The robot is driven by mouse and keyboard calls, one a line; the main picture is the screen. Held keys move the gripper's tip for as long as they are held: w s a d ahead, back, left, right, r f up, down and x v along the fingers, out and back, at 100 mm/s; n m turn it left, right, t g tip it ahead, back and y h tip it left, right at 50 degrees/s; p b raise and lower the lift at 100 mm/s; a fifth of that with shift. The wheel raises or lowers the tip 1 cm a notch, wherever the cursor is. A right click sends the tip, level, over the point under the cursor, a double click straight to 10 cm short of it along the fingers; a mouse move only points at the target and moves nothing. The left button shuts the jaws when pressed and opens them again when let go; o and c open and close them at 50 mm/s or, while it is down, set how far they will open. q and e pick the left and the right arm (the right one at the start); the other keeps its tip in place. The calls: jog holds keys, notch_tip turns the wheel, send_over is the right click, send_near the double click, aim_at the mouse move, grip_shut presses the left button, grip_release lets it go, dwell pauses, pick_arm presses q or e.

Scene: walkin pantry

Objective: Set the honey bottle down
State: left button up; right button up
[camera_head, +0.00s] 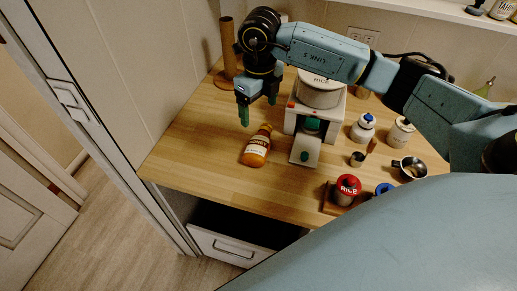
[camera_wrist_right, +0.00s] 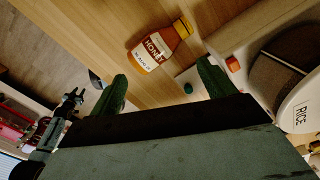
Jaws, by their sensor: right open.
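The honey bottle (camera_head: 255,152) is amber with an orange cap and a white and red label. It is on the wooden counter near the front left, and it also shows in the right wrist view (camera_wrist_right: 151,51). In the right wrist view the bottle is beyond the fingertips. My left gripper is not in view in the head view.
A white dispenser (camera_head: 304,149) with a rice container (camera_head: 319,94) stands right of the bottle. A brown post (camera_head: 228,50) stands at the back left. A red-lidded rice jar (camera_head: 346,191), white jars and a metal cup (camera_head: 408,169) are further right. Counter left of the bottle is clear.

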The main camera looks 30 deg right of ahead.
jog(key=m, duration=0.8)
jog(key=m+g+b, duration=0.1)
jog(key=m+b, duration=0.2)
jog(key=m, duration=0.2)
send_over(258, 142)
jog(key=shift+h, duration=0.3)
jog(key=f, duration=0.6)
jog(key=shift+w+f, duration=0.2)
jog(key=shift+w, duration=0.05)
jog(key=shift+s+f, duration=0.15)
jog(key=shift+f, duration=1.35)
jog(key=shift+s+f, duration=0.1)
jog(key=shift+f, duration=1.4)
jog(key=shift+c, duration=0.3)
jog(key=shift+r, duration=0.1)
jog(key=c, duration=1.2)
